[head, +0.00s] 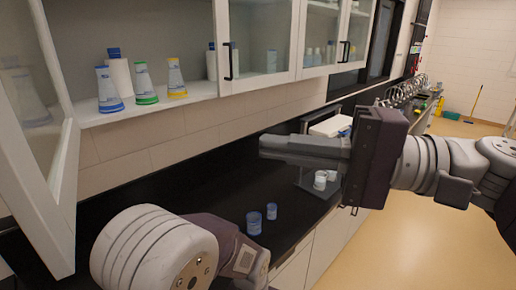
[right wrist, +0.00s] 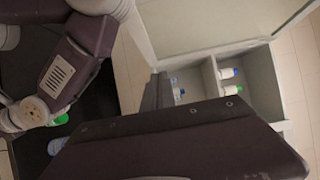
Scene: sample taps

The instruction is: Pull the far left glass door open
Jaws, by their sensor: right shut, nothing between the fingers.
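The far left glass door (head: 48,225) stands swung out from the cabinet at the left edge of the head view. The shelf behind it is exposed, with several bottles (head: 108,92) on it. My right gripper (head: 265,148) is shut and empty, its fingers pointing left over the black counter. It is well to the right of the door and touches nothing that I can see. The right wrist view shows open cabinet compartments (right wrist: 208,85) with bottles.
The neighbouring glass door (head: 263,45) with a black handle (head: 228,62) is shut. Blue cups (head: 254,223) and white cups (head: 320,180) stand on the black counter (head: 190,190).

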